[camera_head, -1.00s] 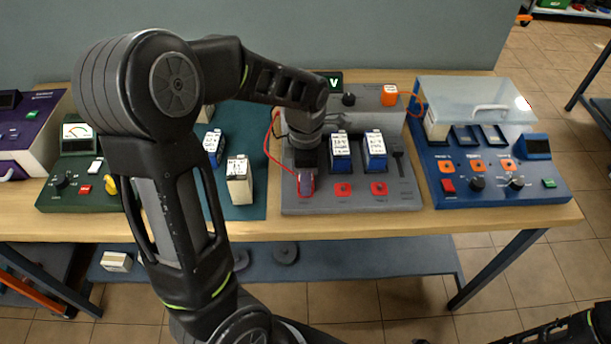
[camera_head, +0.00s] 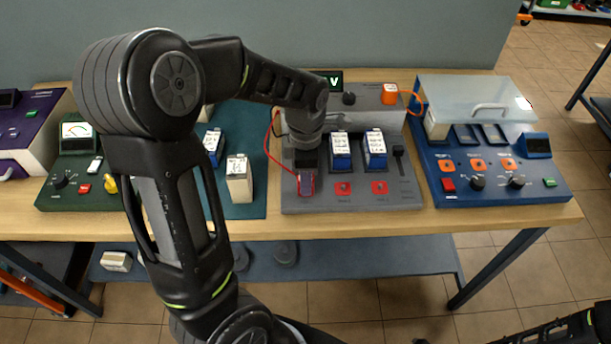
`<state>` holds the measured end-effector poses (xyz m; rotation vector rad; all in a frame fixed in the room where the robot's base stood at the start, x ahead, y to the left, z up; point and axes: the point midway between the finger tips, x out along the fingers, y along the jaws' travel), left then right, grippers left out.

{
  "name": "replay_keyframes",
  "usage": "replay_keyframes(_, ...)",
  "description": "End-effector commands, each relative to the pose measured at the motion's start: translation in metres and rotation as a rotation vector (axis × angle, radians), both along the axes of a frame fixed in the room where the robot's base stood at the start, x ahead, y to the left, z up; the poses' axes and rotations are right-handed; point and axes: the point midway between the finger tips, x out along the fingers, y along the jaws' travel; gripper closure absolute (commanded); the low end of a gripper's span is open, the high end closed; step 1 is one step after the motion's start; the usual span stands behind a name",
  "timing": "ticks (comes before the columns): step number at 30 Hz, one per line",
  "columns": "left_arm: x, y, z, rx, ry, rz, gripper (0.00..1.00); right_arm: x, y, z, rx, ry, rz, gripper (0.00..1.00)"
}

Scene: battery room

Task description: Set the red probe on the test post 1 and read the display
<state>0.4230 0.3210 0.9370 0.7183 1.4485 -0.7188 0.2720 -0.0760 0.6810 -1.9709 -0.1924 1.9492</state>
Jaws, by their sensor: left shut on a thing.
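The grey test station (camera_head: 405,190) stands mid-table, with a small dark display (camera_head: 334,81) showing a green "V" at its back; no number can be read. My left gripper (camera_head: 306,176) points down over the station's front left and is shut on the red probe (camera_head: 306,187), whose red cable (camera_head: 267,145) loops up on the left. The probe covers the leftmost post spot, so I cannot tell whether its tip touches. Two red posts, the middle one (camera_head: 343,189) and the right one (camera_head: 380,187), show clear. My right gripper is not in view; only part of that arm shows at lower right.
Two blue-and-white batteries (camera_head: 375,151) stand in the station right of my gripper. Other batteries, such as a white one (camera_head: 239,181), stand on the teal mat (camera_head: 250,208). A blue charger with a clear lid (camera_head: 497,189) stands right, a green meter box (camera_head: 62,197) left.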

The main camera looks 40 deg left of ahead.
Motion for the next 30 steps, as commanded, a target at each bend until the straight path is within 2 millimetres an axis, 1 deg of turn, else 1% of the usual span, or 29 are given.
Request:
replay_keyframes(12,0.0,0.0,-0.009,0.0,0.0,0.0,1.0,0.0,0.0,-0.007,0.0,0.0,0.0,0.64)
replay_keyframes(13,0.0,0.0,-0.009,0.0,0.0,0.0,0.62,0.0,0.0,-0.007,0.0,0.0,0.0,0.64)
replay_keyframes(16,0.0,0.0,-0.008,0.0,0.0,0.0,0.55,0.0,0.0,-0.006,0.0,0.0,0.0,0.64)
replay_keyframes(25,0.0,0.0,-0.006,0.0,0.0,0.0,0.55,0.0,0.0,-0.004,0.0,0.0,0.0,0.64)
replay_keyframes(30,0.0,0.0,0.006,0.001,-0.001,0.0,0.55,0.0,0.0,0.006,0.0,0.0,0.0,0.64)
